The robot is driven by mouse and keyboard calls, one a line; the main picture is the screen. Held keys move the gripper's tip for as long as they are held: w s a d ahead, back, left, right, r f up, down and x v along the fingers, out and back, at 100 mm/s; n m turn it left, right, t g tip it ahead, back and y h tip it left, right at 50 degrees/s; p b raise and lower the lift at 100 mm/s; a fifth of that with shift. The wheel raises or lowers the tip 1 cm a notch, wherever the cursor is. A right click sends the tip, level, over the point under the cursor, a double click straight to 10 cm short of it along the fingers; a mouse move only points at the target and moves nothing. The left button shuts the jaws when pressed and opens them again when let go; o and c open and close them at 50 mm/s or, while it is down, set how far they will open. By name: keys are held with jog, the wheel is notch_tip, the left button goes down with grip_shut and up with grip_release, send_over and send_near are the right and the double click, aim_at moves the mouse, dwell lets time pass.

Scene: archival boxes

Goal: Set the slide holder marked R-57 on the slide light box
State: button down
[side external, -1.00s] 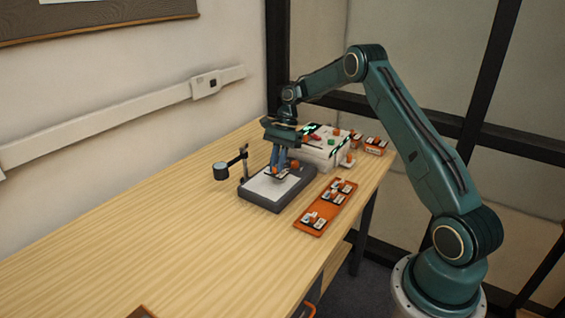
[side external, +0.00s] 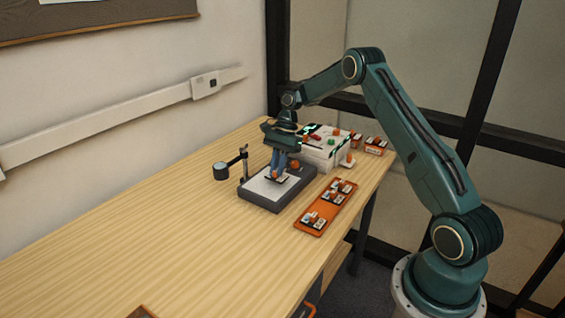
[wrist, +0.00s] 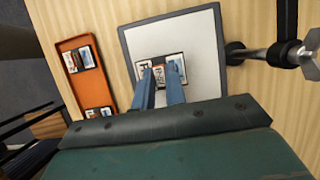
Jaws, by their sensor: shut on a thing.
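My gripper (side external: 279,172) is over the slide light box (side external: 256,203), a dark grey slab with a white panel. The holder is over the white panel of the light box (wrist: 204,75), near the panel's middle. I cannot tell whether it touches the panel or hangs just above it. Its marking is not readable.
An orange tray (side external: 305,227) with several slide holders lies beside the light box. A white box (side external: 322,158) with coloured items on top stands behind it. A dark loupe on a stand (side external: 222,171) is at the left. The table's left part is clear.

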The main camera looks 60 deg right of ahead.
jog(key=shift+f, duration=0.1)
jog(key=shift+f, duration=0.6)
jog(key=shift+f, duration=0.4)
dwell(0.3)
dwell(0.5)
jog(key=c, duration=1.4)
grip_release()
jog(key=shift+o, duration=0.2)
jog(key=shift+r, duration=0.15)
jog(key=shift+r, duration=3.35)
